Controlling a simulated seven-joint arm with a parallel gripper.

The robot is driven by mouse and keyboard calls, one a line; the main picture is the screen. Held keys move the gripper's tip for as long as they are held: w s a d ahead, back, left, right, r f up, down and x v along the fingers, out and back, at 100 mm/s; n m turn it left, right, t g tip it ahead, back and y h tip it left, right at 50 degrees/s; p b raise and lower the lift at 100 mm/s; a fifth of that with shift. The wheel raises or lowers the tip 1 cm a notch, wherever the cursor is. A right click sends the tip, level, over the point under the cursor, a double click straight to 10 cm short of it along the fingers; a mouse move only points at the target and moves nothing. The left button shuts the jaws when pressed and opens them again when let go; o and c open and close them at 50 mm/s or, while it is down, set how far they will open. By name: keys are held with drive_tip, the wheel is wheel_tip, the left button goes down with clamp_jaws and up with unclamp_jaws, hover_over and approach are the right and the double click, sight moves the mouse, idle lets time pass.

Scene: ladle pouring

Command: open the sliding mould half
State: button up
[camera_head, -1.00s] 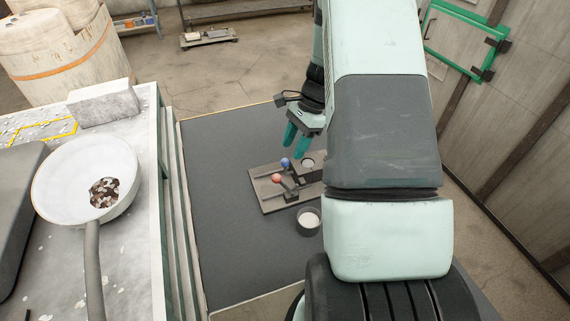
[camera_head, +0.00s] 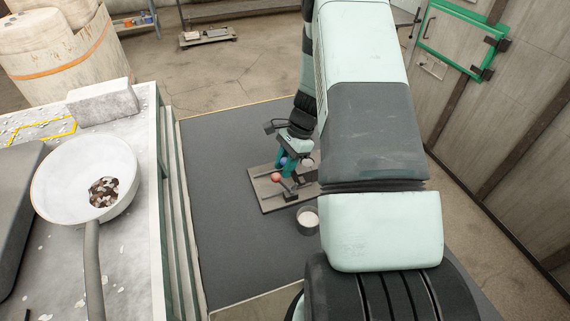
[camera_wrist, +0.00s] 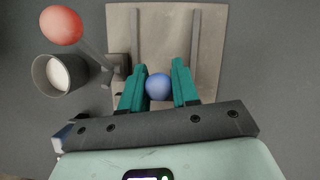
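The mould base plate (camera_head: 272,197) lies on the dark mat, and its two rails (camera_wrist: 195,35) show in the wrist view. A blue ball knob (camera_wrist: 158,87) is between my gripper's green fingers (camera_wrist: 158,80). The fingers stand apart on either side of it, very close; I cannot tell whether they touch it. In the head view my gripper (camera_head: 286,162) is low over the plate. A red ball knob (camera_head: 277,177) tops a lever to the left; it also shows in the wrist view (camera_wrist: 61,25). The sliding half under the blue knob is mostly hidden.
A small round cup (camera_head: 308,219) with white contents stands just in front of the plate. A bench (camera_head: 120,240) at the left bears a white ladle (camera_head: 70,175) with dark and pale bits in it. The mat left of the plate is clear.

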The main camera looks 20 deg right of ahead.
clamp_jaws()
drive_tip(key=a, duration=0.8)
drive_tip(key=shift+a, duration=0.15)
drive_tip(key=o, duration=0.5)
unclamp_jaws()
drive_tip(key=shift+o, duration=0.3)
drive_tip(key=shift+r, duration=0.1)
drive_tip(key=s+v, duration=0.1)
drive_tip(key=v, duration=0.9)
drive_tip(key=shift+w+r, duration=0.3)
drive_tip(key=shift+w, duration=0.2)
drive_tip(key=shift+r, duration=0.1)
